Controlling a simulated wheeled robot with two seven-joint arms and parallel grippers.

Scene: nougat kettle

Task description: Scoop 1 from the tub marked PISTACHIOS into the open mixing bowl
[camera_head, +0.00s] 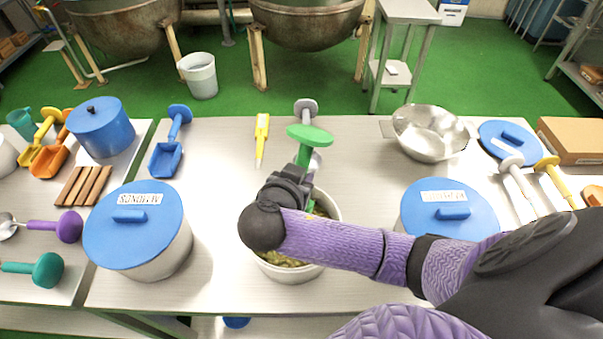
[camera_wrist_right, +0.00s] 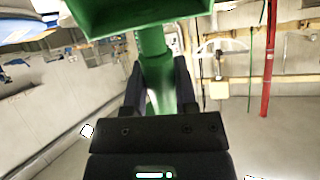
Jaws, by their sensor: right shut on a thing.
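My right gripper (camera_head: 290,185) comes in from the right over an open white tub (camera_head: 338,212) at the table's middle. It is shut on the handle of a green scoop (camera_head: 309,135), whose round end stands up beyond the fingers. In the right wrist view the scoop's handle (camera_wrist_right: 157,75) sits between the fingers, with a broad green part at the top edge. The gripper hides much of the scoop, so its depth in the tub is unclear. Yellow-green pieces (camera_head: 280,260) lie in the tub; its marking is not visible. The open metal bowl (camera_head: 430,135) stands at the back right.
Lidded tubs stand left (camera_head: 150,255) and right (camera_head: 448,215), the right one partly behind my arm. A blue lid (camera_head: 507,140) lies at the right. A yellow tool (camera_head: 262,135) and blue scoop (camera_head: 168,155) lie behind. Table between open tub and bowl is mostly clear.

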